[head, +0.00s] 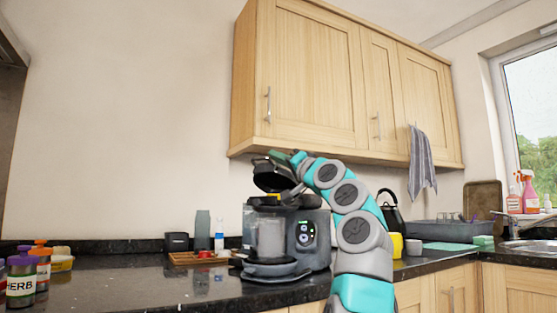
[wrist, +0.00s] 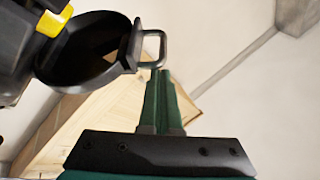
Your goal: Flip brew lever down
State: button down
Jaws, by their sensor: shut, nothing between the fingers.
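The coffee machine (head: 318,240) stands on the dark counter, grey and black with a clear container and a lit round panel. Its black lid (head: 272,174) is raised and tilted above the body. In the wrist view the round black lid (wrist: 88,52) carries a metal loop handle (wrist: 163,47); I cannot tell for certain whether this is the brew lever. My gripper (wrist: 160,72) is shut and empty, its green fingers together. The fingertips are right at the lower edge of the loop; contact is unclear. In the head view my gripper (head: 297,158) is beside the raised lid, partly hidden by my arm.
Wall cabinets (head: 310,75) hang close above my gripper. Spice jars (head: 22,280) stand at the far left. A wooden tray (head: 185,258) with small items lies left of the machine. A black kettle (head: 392,215), yellow mug (head: 397,244) and dish rack (head: 440,231) are right.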

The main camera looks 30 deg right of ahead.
notch_tip(320, 180, down, 9)
jog(key=s+a+n+y+b, duration=0.1)
jog(key=n+b, duration=0.3)
jog(key=b, duration=0.4)
jog(key=shift+s+a+y+b, duration=0.25)
jog(key=shift+a+y+b, duration=0.05)
jog(key=shift+a+y, duration=0.45)
jog(key=shift+f+y, duration=0.1)
jog(key=shift+y, duration=0.15)
